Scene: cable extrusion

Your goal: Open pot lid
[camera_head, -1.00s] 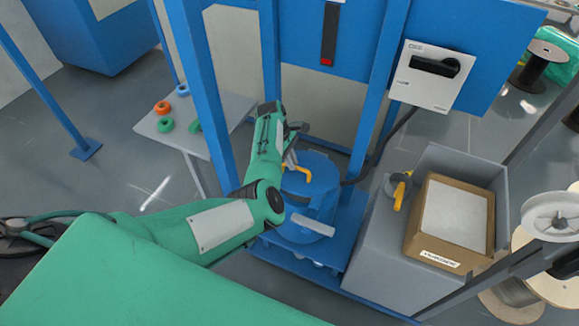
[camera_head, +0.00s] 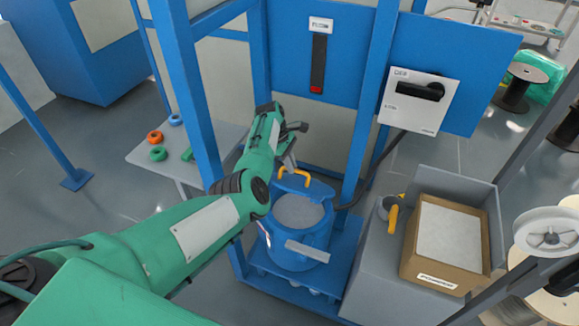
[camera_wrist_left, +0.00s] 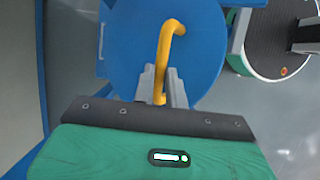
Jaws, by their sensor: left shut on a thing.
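The blue pot (camera_head: 297,240) stands on a blue shelf. Its blue lid (camera_head: 318,188) is raised at the back and tilted, and grey material (camera_head: 298,211) shows inside the pot. The lid has a yellow handle (camera_head: 296,178). My left gripper (camera_head: 289,164) is at the handle, behind the pot's opening. In the left wrist view my left gripper (camera_wrist_left: 160,90) is shut on the yellow handle (camera_wrist_left: 166,55), with the blue lid (camera_wrist_left: 195,60) behind it. My right gripper is not in view.
Blue posts (camera_head: 367,110) frame the pot at both sides. A grey cabinet with a cardboard box (camera_head: 447,240) stands at the right. A small table (camera_head: 150,158) with colored rings is at the left. A control box (camera_head: 420,100) hangs above.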

